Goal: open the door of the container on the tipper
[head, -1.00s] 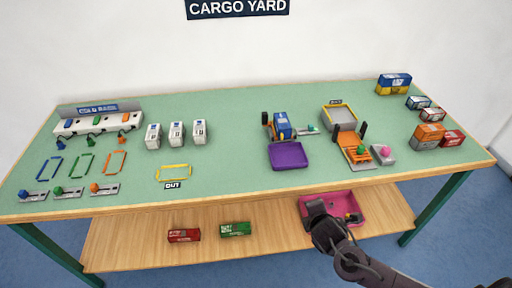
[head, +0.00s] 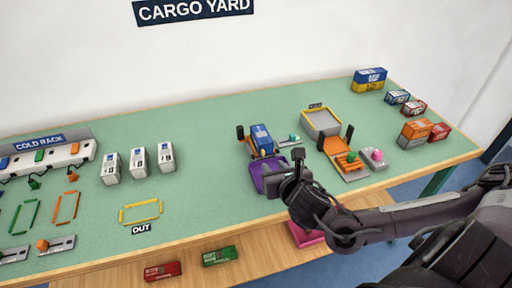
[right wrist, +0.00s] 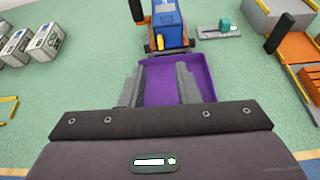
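The blue container (head: 262,138) sits on the orange tipper (head: 251,149), behind a purple tray (head: 257,176). In the right wrist view the blue container (right wrist: 168,20) is at the top centre, with a yellow piece (right wrist: 163,42) on its near face. My right gripper (head: 290,176) is over the near right part of the purple tray in the head view. In the right wrist view the right gripper (right wrist: 159,70) is open and empty, its fingers pointing towards the container but apart from it. My left gripper is not in view.
A small teal knob (head: 294,138) stands on a grey plate right of the tipper. An orange ramp (head: 345,160) and a grey tray (head: 322,122) are further right. White containers (head: 138,159) stand left. Clear green tabletop lies between them and the tipper.

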